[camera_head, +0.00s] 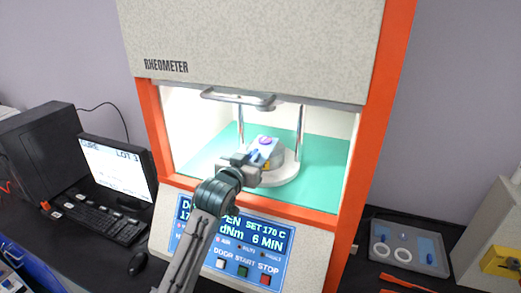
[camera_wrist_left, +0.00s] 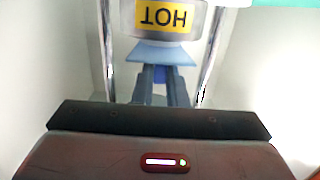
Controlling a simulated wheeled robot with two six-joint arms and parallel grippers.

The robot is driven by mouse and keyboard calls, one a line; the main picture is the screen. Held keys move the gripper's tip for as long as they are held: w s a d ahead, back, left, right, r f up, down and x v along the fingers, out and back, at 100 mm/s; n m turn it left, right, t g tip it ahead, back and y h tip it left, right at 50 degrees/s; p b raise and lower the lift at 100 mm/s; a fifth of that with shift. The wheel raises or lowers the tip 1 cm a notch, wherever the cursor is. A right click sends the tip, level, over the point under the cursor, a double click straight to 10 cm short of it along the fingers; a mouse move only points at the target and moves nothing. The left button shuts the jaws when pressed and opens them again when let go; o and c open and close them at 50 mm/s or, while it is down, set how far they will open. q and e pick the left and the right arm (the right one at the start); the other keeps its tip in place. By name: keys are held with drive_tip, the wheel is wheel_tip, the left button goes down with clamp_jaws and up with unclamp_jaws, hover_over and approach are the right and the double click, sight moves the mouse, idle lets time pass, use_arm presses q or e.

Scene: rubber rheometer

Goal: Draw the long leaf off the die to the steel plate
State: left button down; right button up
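The leaf (camera_head: 264,143) is a thin pale-blue sheet lying over the round die (camera_head: 276,160) inside the open rheometer. In the left wrist view the leaf (camera_wrist_left: 162,53) spreads under a yellow HOT label, with a darker blue piece (camera_wrist_left: 160,75) below it. My left gripper (camera_head: 256,157) reaches into the chamber at the leaf's near edge. In the wrist view its two dark fingers (camera_wrist_left: 162,78) stand close on either side of the darker blue piece; whether they press on it is unclear. My right gripper is not in view. I cannot identify the steel plate with certainty.
Two upright steel rods (camera_head: 300,130) flank the die, below a bracket (camera_head: 238,98). The orange frame (camera_head: 350,165) borders the opening. A grey tray (camera_head: 385,262) with white rings and blue pieces lies on the right bench. A monitor (camera_head: 118,170) and keyboard (camera_head: 100,215) stand left.

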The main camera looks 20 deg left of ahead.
use_arm(q)
drive_tip(key=shift+r, duration=0.15)
drive_tip(key=shift+r, duration=0.35)
drive_tip(key=shift+g, duration=0.3)
idle(0.4)
drive_tip(key=shift+r, duration=0.1)
drive_tip(key=shift+r, duration=0.5)
drive_tip(key=shift+f, duration=0.1)
